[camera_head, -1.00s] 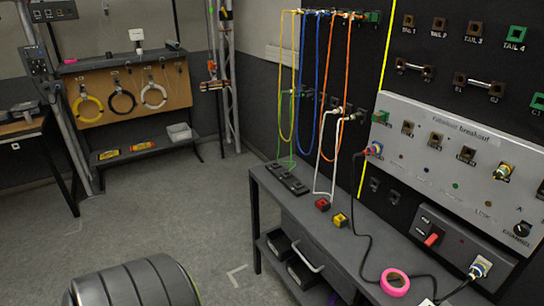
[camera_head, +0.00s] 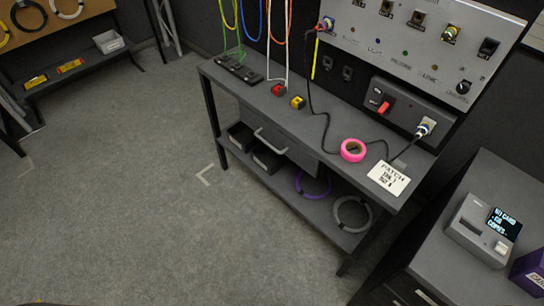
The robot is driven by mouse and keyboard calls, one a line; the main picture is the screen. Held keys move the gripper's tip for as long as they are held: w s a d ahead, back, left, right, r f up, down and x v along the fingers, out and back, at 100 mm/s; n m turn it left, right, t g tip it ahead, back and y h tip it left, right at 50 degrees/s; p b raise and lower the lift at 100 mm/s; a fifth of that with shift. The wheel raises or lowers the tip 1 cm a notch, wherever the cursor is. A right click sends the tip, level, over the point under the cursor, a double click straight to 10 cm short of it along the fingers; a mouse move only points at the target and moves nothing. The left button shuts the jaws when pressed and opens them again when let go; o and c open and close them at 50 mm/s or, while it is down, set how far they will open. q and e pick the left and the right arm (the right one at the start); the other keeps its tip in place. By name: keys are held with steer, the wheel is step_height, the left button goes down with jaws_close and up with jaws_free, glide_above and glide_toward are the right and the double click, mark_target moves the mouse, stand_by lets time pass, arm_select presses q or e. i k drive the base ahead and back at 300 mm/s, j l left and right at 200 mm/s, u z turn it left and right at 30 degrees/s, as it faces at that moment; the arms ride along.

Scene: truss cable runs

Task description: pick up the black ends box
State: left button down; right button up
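Two black open boxes sit side by side on the lower shelf of the grey bench, near its left end. One is the left box (camera_head: 240,136) and the other is the right box (camera_head: 267,159). I see no readable label on either, so I cannot tell which is the ends box. The bench top and a drawer with a pale handle (camera_head: 271,143) overhang them and partly hide the right one. Neither of my grippers is in view.
The bench top (camera_head: 320,150) carries pink tape (camera_head: 353,150), a card (camera_head: 388,178), and red and yellow blocks. Purple (camera_head: 313,184) and grey (camera_head: 352,214) coils are on the lower shelf. A grey cabinet (camera_head: 480,187) stands at right. The floor (camera_head: 170,220) before the bench is clear.

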mark_target(267, 159)
steer(key=i+j+z, duration=0.15)
steer(key=z, duration=0.6)
steer(key=i+j+z, duration=0.15)
steer(key=j, duration=0.25)
steer(key=i+j+z, duration=0.15)
steer(key=j, duration=0.2)
steer(key=i+j+z, duration=0.15)
steer(key=j, duration=0.25)
steer(key=j+z, duration=0.15)
steer(key=j, duration=0.3)
steer(key=i+j+z, duration=0.2)
steer(key=j, duration=0.85)
steer(key=i+j, duration=0.15)
steer(key=j, duration=1.1)
steer(key=i, duration=0.1)
